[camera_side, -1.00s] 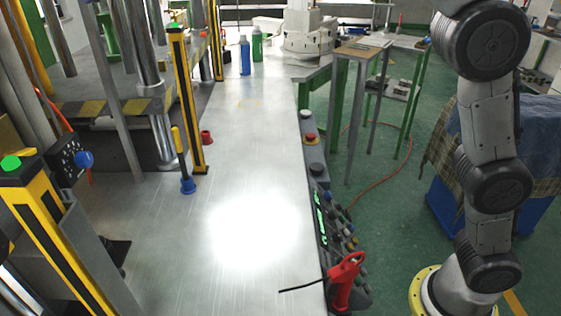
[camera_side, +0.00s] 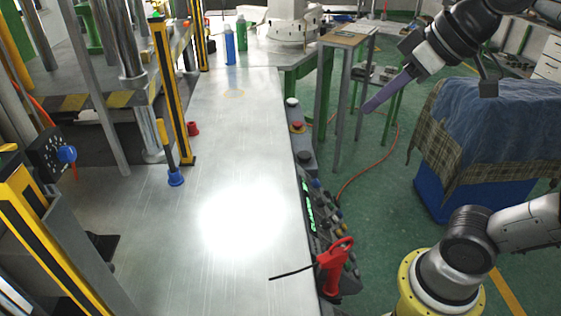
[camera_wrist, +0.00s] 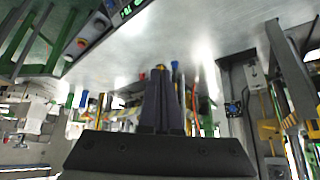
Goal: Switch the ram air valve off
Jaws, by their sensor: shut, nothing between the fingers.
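A blue knob (camera_side: 67,154) sits on a dark panel (camera_side: 46,150) at the left of the side view, with an orange hose near it. It looks like an air valve, but I cannot tell for certain that it is the ram air valve, nor its setting. A small blue knob (camera_wrist: 233,107) on a dark panel also shows in the wrist view. My gripper (camera_side: 368,107) is over the floor right of the metal table, far from the knob and pointing down-left. Its dark fingers (camera_wrist: 160,75) are together and empty in the wrist view.
The metal table (camera_side: 225,130) is largely clear. A control console (camera_side: 310,215) and red-handled tool (camera_side: 334,265) line its right edge. Yellow-black posts (camera_side: 172,90) stand at left. A small stand (camera_side: 345,38) is near my gripper; a cloth-covered blue box (camera_side: 440,195) is at right.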

